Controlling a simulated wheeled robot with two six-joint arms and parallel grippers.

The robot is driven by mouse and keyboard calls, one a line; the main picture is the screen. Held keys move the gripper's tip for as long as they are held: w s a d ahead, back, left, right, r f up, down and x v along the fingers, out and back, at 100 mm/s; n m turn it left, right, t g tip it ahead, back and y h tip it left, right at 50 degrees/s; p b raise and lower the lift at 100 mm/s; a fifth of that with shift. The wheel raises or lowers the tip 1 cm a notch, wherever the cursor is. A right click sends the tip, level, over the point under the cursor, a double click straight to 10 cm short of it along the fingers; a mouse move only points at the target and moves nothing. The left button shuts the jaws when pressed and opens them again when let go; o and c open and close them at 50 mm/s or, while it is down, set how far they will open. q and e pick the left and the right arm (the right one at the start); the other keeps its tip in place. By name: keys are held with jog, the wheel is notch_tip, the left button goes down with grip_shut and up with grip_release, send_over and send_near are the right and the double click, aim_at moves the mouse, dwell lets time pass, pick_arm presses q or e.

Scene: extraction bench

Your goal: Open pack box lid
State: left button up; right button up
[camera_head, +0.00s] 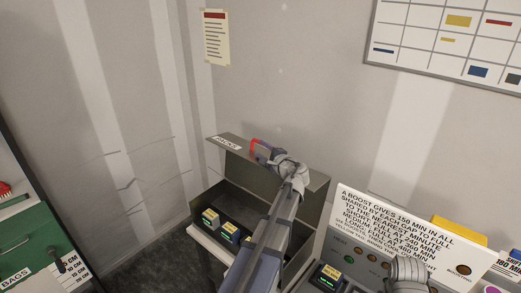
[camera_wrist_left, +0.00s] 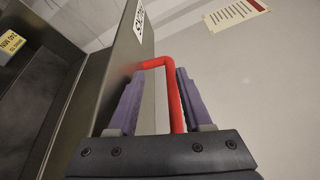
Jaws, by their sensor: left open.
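The pack box (camera_head: 225,190) is a dark grey box against the wall. Its lid (camera_head: 318,182) stands raised at the back, with the dark inside of the box showing. A "PACKS" label is on the lid's upper strip. A red handle (camera_head: 254,146) sticks out from that strip. My left gripper (camera_head: 263,152) is at the handle with its jaws open. In the left wrist view the red handle (camera_wrist_left: 172,95) lies between the two purple fingers of the gripper (camera_wrist_left: 160,75), nearer the right one. I do not see my right gripper's jaws.
Several small packs (camera_head: 228,231) with yellow tops stand in the box. A control panel with a white sign (camera_head: 400,230) is at the right, with a yellow block (camera_head: 459,231) behind it. A green "BAGS" bin (camera_head: 30,245) is at the far left.

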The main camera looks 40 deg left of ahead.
pick_arm(q)
jog(key=v, duration=0.6)
jog(key=shift+s+d+p, duration=0.1)
jog(key=shift+d+p, duration=0.1)
jog(key=shift+p, duration=0.2)
jog(key=p+v, duration=0.1)
jog(key=v, duration=0.8)
dwell(0.5)
dwell(0.5)
